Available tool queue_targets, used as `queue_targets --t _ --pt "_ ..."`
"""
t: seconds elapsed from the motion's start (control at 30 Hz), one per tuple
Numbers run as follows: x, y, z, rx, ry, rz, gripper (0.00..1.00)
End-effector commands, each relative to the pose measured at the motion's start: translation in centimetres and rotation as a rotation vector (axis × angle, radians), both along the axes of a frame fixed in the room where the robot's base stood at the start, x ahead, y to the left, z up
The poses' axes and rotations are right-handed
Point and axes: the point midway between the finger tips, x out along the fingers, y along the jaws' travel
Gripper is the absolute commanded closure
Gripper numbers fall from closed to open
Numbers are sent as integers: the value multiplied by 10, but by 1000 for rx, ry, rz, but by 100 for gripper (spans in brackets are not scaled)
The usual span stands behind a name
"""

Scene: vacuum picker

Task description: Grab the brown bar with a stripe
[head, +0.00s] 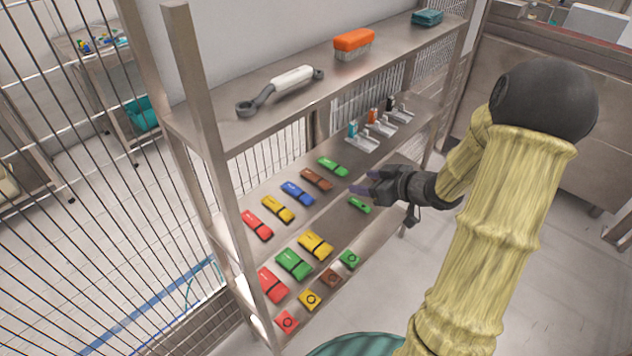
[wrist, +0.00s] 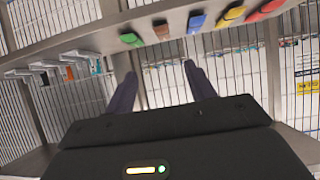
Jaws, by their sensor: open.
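The brown bar with a dark stripe (head: 316,179) lies on the middle shelf, in a row between a blue bar (head: 297,193) and a green bar (head: 333,167). In the wrist view the brown bar (wrist: 161,29) shows near the top, between the green (wrist: 131,40) and blue (wrist: 196,22) bars. My gripper (head: 361,189) is in front of the shelf, to the right of the brown bar and apart from it. In the wrist view its two purple fingers (wrist: 162,88) are spread, with nothing between them.
Yellow (head: 278,208) and red (head: 257,225) bars continue the row. A small green piece (head: 359,205) lies just below my gripper. Lower are larger bars and square pieces, one brown (head: 331,278). The upper shelf (head: 220,130) holds a wrench-like tool (head: 282,88) and an orange brush (head: 354,43).

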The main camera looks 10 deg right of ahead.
Motion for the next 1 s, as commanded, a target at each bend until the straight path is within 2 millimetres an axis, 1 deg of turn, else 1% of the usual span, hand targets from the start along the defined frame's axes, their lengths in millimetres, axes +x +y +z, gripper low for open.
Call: queue_targets --t 0.33,0.47,0.57,1.0 --pt "-2 1 0 20 -11 26 45" --pt "2 4 -3 20 -11 28 45" --pt "11 11 -10 21 -9 28 45" --pt "66 51 -47 21 -10 27 45"
